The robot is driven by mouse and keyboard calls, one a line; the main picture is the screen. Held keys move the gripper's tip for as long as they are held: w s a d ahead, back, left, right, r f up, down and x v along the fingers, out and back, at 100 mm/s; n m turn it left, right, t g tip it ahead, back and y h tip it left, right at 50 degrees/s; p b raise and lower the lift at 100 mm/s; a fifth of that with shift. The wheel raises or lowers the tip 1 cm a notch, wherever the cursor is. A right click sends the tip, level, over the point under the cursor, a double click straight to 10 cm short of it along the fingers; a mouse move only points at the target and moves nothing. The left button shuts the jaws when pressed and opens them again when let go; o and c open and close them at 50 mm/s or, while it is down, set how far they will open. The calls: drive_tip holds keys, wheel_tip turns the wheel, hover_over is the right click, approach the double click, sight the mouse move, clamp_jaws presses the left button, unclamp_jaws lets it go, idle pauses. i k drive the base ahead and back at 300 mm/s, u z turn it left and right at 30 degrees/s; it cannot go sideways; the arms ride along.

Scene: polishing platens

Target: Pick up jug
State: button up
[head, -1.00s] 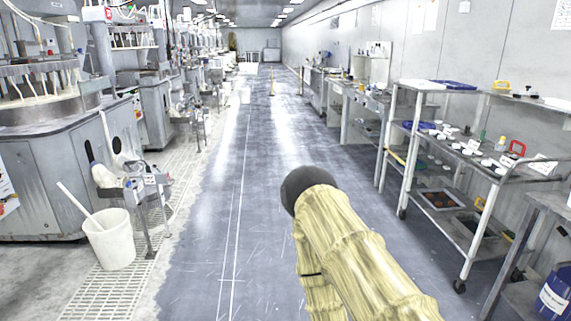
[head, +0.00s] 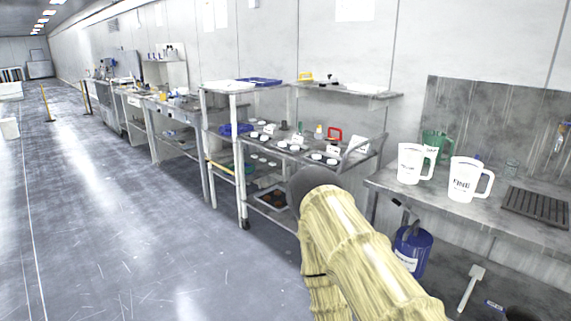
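Two white jugs with handles stand upright on the metal bench at the right in the head view: a left white jug (head: 411,163) and a right white jug (head: 465,180), each with dark lettering. A green jug (head: 437,146) stands behind them, partly hidden. A dark blue container (head: 412,249) with a white label is below the bench. My arm in its yellowish cover rises at the lower middle, in front of the bench's left side. My gripper's fingers do not show.
The bench (head: 432,198) also holds a dark ribbed mat (head: 536,207). A wheeled shelf cart (head: 240,190) with small white items stands left of the bench. The floor (head: 120,230) at the left is clear.

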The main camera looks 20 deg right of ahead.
sight(465, 172)
drive_tip(key=z, duration=0.85)
drive_tip(key=i, duration=0.8)
drive_tip(key=z, duration=0.75)
